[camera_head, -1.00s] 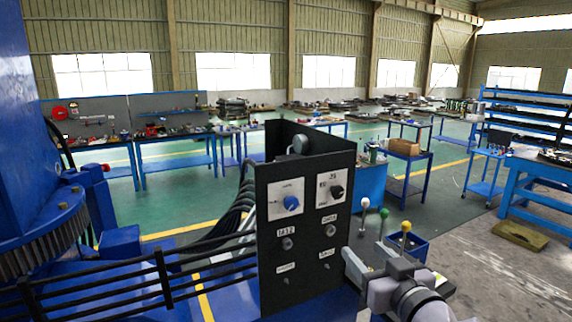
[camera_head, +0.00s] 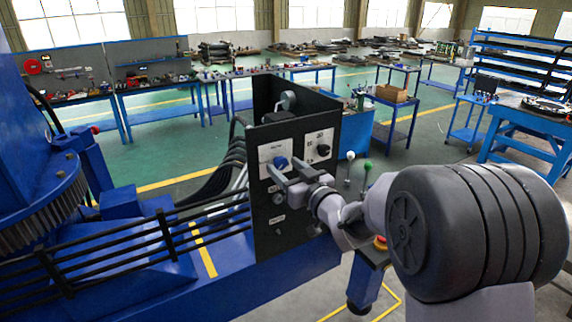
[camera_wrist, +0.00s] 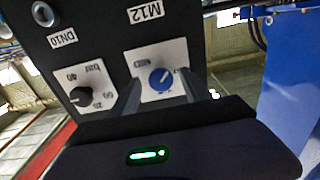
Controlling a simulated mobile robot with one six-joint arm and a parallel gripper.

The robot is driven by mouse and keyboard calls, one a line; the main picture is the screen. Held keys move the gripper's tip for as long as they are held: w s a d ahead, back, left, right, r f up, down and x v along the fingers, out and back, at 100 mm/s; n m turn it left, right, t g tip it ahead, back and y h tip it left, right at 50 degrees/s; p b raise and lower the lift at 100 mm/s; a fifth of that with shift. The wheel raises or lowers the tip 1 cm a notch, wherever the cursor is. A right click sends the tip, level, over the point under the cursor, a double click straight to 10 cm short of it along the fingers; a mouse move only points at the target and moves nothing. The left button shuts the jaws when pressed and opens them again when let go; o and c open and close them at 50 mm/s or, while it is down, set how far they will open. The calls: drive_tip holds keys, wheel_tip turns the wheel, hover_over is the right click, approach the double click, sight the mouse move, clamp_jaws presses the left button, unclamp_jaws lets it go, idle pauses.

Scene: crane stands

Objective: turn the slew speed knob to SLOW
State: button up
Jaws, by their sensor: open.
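A blue knob (camera_head: 281,161) sits on a white plate at the upper left of the black control panel (camera_head: 262,215). My gripper (camera_head: 284,171) is open in front of this plate. In the wrist view the blue knob (camera_wrist: 160,78) shows between the two open fingers of my gripper (camera_wrist: 166,92), with its pointer line visible. I cannot tell whether the fingers touch the knob or the panel. The legends on its plate are too small to read, so the setting is unclear. A black knob (camera_head: 323,150) on a second plate has a scale marked bar in the wrist view.
Levers with white and green (camera_head: 367,164) tops stand right of the panel. A red button (camera_head: 380,240) is below them. Black cables (camera_head: 225,165) run behind the panel's left side. A black railing (camera_head: 165,235) crosses the blue deck at left. Workbenches stand farther back.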

clamp_jaws()
idle(0.3)
drive_tip(key=shift+b, duration=0.35)
